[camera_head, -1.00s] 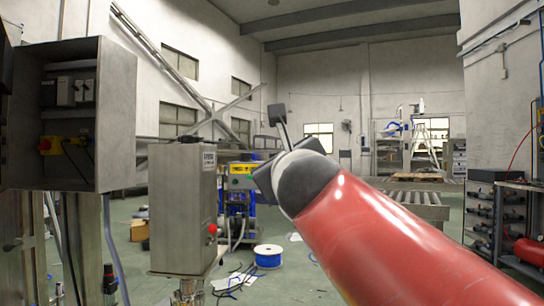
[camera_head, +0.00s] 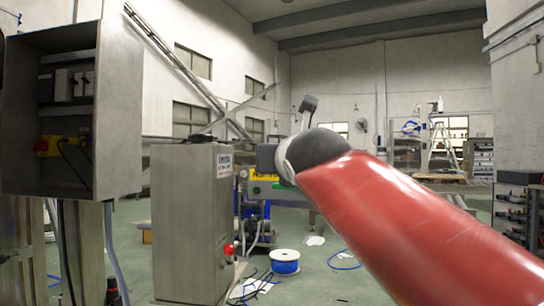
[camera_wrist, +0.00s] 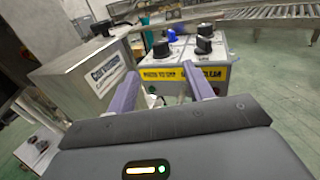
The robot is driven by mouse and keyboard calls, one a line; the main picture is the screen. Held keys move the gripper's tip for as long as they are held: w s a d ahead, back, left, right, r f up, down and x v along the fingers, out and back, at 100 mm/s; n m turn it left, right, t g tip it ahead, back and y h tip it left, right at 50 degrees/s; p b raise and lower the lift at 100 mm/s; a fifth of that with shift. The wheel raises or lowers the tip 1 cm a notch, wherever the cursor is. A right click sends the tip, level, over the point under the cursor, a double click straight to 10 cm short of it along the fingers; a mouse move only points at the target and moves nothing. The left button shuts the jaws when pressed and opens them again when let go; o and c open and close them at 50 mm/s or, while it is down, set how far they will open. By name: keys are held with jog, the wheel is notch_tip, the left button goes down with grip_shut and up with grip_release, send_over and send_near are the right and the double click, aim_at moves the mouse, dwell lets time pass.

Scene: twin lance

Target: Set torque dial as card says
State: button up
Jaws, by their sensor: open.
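In the wrist view, a grey control box (camera_wrist: 215,78) carries several black knobs, including a front-left dial (camera_wrist: 161,49) and a front-right dial (camera_wrist: 204,46). A blue knob (camera_wrist: 172,36) stands behind the left one. Yellow labels are on its front face; I cannot tell which knob is torque. My gripper (camera_wrist: 159,72) is open and empty, its two purple fingers pointing at the box. I see no contact with a dial. In the head view my wrist hides most of the yellow-labelled equipment (camera_head: 268,191). I cannot make out a card.
A steel cabinet (camera_head: 190,225) with a red button (camera_head: 228,249) stands left of my arm and also shows in the wrist view (camera_wrist: 85,80). An open grey enclosure (camera_head: 120,110) is further left. A blue cable spool (camera_head: 285,262) and loose cables lie on the floor.

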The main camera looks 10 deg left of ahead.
jog(key=p+x, duration=0.2)
jog(key=x, duration=0.8)
jog(key=shift+w+a, duration=0.1)
jog(key=shift+w, duration=0.2)
jog(key=c, duration=1)
jog(key=shift+a+h, duration=0.1)
jog(key=shift+h, duration=0.2)
jog(key=shift+s+a+m+t+h, duration=0.15)
jog(key=shift+m+t+h, duration=0.1)
jog(key=shift+m+h, duration=0.25)
jog(key=shift+w+a+m+t+h, duration=0.1)
jog(key=shift+m+t+h, duration=0.15)
jog(key=shift+m+h, duration=0.25)
jog(key=shift+a+m+h, duration=0.15)
jog(key=shift+m+h, duration=0.75)
jog(key=shift+h, duration=0.6)
jog(key=shift+a+m+h, duration=0.15)
jog(key=shift+m+h, duration=0.75)
jog(key=shift+h, duration=0.6)
jog(key=shift+m+h, duration=0.3)
jog(key=shift+h, duration=0.2)
